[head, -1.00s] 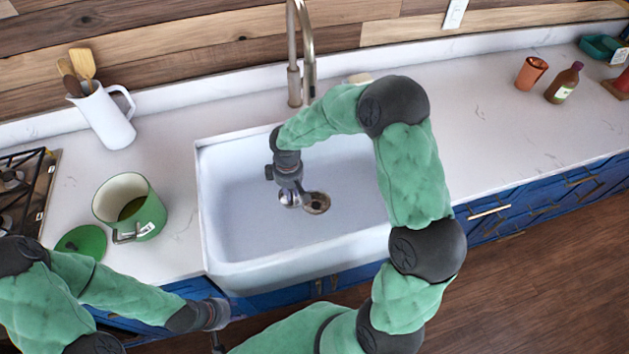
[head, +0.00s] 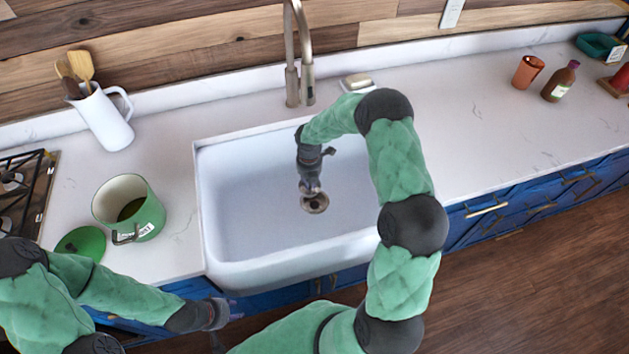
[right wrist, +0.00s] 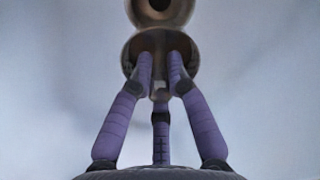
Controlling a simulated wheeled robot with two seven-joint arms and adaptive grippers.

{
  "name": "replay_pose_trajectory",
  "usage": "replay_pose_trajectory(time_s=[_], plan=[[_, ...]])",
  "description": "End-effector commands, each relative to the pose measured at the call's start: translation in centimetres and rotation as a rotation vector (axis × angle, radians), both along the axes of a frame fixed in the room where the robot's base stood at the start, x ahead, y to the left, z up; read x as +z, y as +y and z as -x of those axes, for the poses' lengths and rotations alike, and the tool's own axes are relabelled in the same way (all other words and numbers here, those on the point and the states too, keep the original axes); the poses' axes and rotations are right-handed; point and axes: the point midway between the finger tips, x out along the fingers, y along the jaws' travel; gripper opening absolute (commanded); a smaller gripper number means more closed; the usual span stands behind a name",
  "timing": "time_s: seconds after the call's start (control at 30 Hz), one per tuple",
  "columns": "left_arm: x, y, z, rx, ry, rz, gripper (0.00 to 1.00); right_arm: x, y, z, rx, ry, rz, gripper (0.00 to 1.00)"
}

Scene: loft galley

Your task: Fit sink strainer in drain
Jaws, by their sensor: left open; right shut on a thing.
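The metal drain (head: 316,205) is set in the floor of the white sink (head: 245,215). My right gripper (head: 310,187) is inside the sink, just behind the drain in the head view. In the right wrist view, the purple fingers of this gripper (right wrist: 160,85) are shut on the middle of the round metal strainer (right wrist: 133,52). The drain (right wrist: 160,12) shows right beyond the strainer's edge, partly cut off at the top. I cannot tell the strainer's exact height. My left gripper (head: 232,310) is open and empty at the counter's front edge.
The faucet (head: 297,60) stands behind the sink, with a soap dish (head: 357,82) to its right. A green pot (head: 130,207), its lid (head: 80,243) and a white pitcher (head: 105,118) are on the left counter. The counter right of the sink is mostly clear.

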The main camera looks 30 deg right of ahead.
Motion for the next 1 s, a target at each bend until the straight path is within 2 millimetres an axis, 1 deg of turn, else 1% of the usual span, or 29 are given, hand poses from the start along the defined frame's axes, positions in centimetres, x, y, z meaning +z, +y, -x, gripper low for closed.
replay_pose_trajectory(time_s=[0.1, 0.2, 0.33, 0.73, 0.87, 1.0], plan=[[0.1, 0.0, 0.0, 0.0, 0.0, 0.0, 0.41, -0.9, -1.1, -0.2, 0.151, 0.0, 0.0, 0.0], [0.1, 0.0, 0.0, 0.0, 0.0, 0.0, 0.41, -1.4, -1.6, -0.3, 0.249, 0.0, 0.002, 0.0], [0.1, 0.0, 0.0, 0.0, 0.0, 0.0, 0.41, -1.7, -2.1, -0.4, 0.322, -0.001, 0.002, 0.0], [0.1, 0.0, 0.0, 0.0, 0.0, 0.0, 0.41, -1.8, -2.1, -0.4, 0.344, -0.001, 0.002, 0.0], [0.5, 0.0, 0.0, 0.0, 0.0, 0.0, 0.41, -1.7, -2.1, -0.4, 0.349, -0.001, 0.001, 0.0], [-0.1, 0.0, 0.0, 0.0, 0.0, 0.0, 0.41, -2.5, -2.1, -0.4, 0.351, -0.002, 0.0, 0.0]])
